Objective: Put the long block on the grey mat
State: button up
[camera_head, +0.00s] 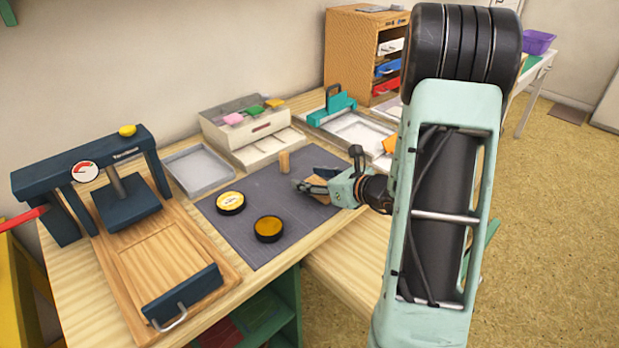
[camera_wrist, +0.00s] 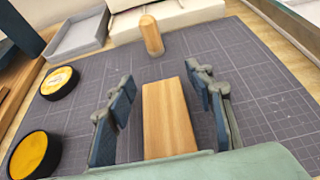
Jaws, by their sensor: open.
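The long block (camera_wrist: 168,120) is plain wood and lies between the two fingers of my gripper (camera_wrist: 160,78) in the wrist view, with a gap on each side. My gripper is open around it. In the head view my gripper (camera_head: 313,184) is low over the right part of the grey mat (camera_head: 250,190), and the block (camera_head: 317,181) shows partly behind the fingers. The grey mat (camera_wrist: 255,85) is also around the block in the wrist view. The block appears to rest on the mat; its near end is hidden by my gripper body.
A small wooden peg (camera_head: 284,162) stands upright on the mat just beyond the block. Two round inkpads, one with a lid label (camera_head: 231,203) and one orange (camera_head: 268,228), lie to the left. A dark press (camera_head: 125,205) stands at left; trays line the back.

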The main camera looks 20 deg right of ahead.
jog(key=p+v, duration=0.1)
jog(key=v, duration=1)
jog(key=shift+s+d+p, duration=0.1)
jog(key=shift+p, duration=0.3)
